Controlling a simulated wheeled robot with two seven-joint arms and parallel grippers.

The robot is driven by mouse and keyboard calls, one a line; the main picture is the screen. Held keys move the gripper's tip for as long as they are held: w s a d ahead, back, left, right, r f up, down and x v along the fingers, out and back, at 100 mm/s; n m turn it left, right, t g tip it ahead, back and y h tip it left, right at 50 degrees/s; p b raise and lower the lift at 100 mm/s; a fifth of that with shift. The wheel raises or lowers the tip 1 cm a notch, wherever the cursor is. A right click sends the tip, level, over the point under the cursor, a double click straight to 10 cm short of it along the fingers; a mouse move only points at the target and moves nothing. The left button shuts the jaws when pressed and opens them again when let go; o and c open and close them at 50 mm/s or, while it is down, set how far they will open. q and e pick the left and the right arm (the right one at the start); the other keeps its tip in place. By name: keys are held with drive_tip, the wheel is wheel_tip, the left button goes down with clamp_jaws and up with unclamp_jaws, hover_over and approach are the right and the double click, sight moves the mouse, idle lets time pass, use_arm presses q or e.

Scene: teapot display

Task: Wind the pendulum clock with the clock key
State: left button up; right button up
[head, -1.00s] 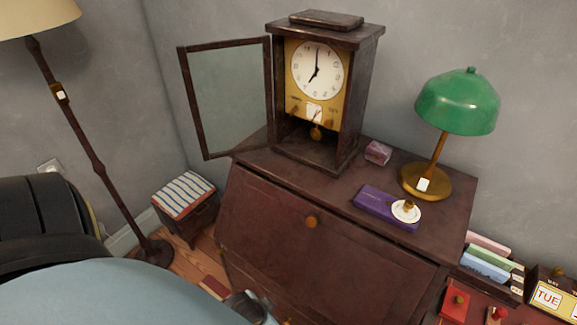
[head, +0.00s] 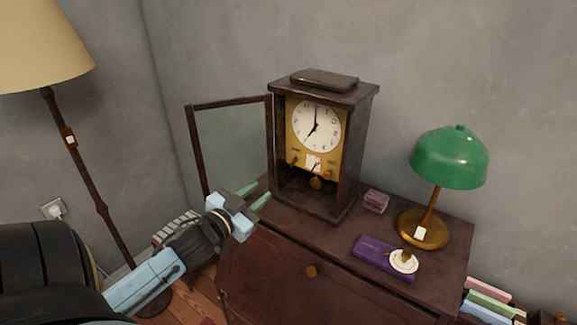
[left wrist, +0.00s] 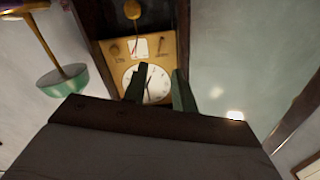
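The pendulum clock (head: 357,150) stands on the dark wooden desk, its glass door (head: 232,145) swung open to the left. Its white dial (head: 315,125) sits above a gold panel with small fittings, and the pendulum bob (head: 316,183) hangs below. My left gripper (head: 257,195) is in front of the clock's lower left side, beneath the open door, fingers apart and empty. In the left wrist view its fingers (left wrist: 160,92) overlap the dial (left wrist: 150,82), which appears upside down. I cannot clearly make out a clock key. My right gripper is out of view.
On the desk top (head: 290,218) are a small purplish box (head: 376,201), a purple case (head: 372,252), a white disc with a brass piece (head: 404,262), and a green lamp (head: 449,160). A floor lamp (head: 88,190) stands left. Books (head: 488,302) are at lower right.

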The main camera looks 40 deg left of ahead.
use_arm(q)
drive_tip(key=p, duration=0.1)
approach(295, 161)
drive_tip(key=w+a, duration=0.1)
drive_tip(key=w, duration=0.6)
drive_tip(key=shift+w+a+f+t, duration=0.2)
drive_tip(key=shift+t, duration=0.1)
clamp_jaws()
